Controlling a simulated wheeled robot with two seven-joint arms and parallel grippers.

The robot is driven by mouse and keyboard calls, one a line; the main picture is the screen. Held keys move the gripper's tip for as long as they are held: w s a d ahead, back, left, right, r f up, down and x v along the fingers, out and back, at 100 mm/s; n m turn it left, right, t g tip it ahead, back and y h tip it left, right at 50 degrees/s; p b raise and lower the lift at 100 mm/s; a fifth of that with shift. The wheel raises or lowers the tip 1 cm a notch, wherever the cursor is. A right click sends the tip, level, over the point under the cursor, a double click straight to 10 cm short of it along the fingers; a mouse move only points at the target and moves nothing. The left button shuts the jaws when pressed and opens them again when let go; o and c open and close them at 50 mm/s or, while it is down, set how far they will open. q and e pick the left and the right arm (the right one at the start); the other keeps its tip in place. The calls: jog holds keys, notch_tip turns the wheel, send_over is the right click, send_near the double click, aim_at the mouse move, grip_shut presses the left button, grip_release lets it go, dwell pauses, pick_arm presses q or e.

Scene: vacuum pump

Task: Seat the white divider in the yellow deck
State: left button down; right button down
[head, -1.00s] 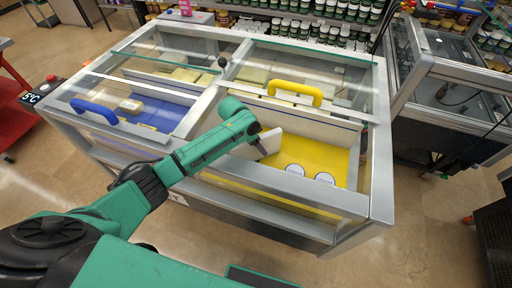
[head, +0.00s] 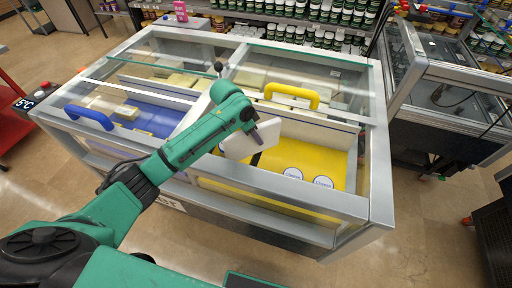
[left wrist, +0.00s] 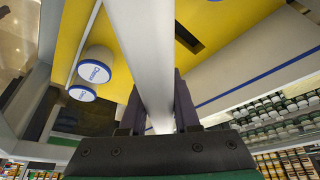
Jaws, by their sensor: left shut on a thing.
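The white divider (head: 250,142) is a flat panel above the left part of the yellow deck (head: 335,160) inside the glass-topped freezer. My left gripper (head: 257,136) is shut on it. In the left wrist view the divider (left wrist: 146,55) runs edge-on between the two fingers (left wrist: 158,108). A dark slot (left wrist: 188,38) in the yellow deck (left wrist: 228,14) lies to the right of the divider there, apart from it. In the head view the slot (head: 256,158) shows just below the divider's lower edge. The divider looks raised above the deck and tilted. My right gripper is out of view.
Two white-lidded tubs (head: 293,174) (head: 323,182) stand on the deck to the right of the divider. A yellow handle (head: 292,94) is on the lid behind. The freezer's front metal rim (head: 290,205) lies in front. A blue deck (head: 150,119) fills the left bay.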

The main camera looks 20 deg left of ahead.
aim_at(256, 148)
pick_arm(q)
notch_tip(256, 148, up, 13)
jog(key=shift+r+b, duration=0.2)
jog(key=shift+b, duration=0.65)
notch_tip(256, 148, down, 20)
jog(key=p, duration=0.4)
jog(key=shift+r, duration=0.25)
jog(key=shift+f, duration=0.35)
jog(key=c, duration=0.6)
grip_release()
jog(key=shift+c, duration=0.2)
jog(key=shift+b, duration=0.3)
